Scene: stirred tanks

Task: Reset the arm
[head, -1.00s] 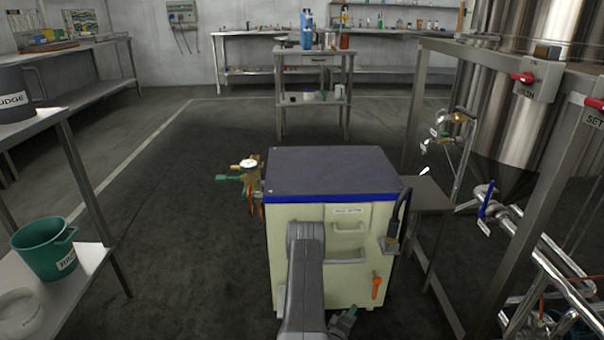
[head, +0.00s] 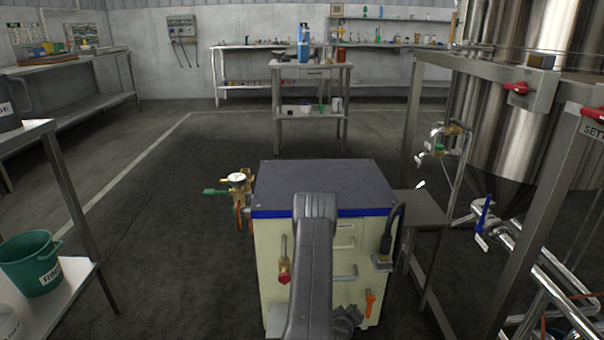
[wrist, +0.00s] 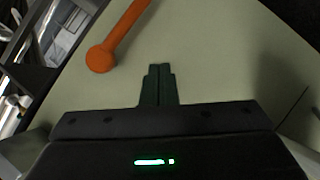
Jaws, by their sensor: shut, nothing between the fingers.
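My gripper (wrist: 158,86) shows in the wrist view with its two dark fingers together and nothing between them. It points at the pale front of a cabinet; I cannot tell whether it touches. An orange handle (wrist: 118,40) on that face lies just up and left of the fingertips. In the head view my arm rises in front of the cream cabinet (head: 265,290), and its far end is mostly hidden behind the arm link. The orange handle (head: 370,303) sits low on the cabinet's right front.
A brass valve with a white-faced gauge (head: 236,178) juts from the cabinet's left side. A steel frame and pipes (head: 490,225) stand close on the right. A shelf with a green bucket (head: 32,262) is on the left. Open floor lies between cabinet and back tables.

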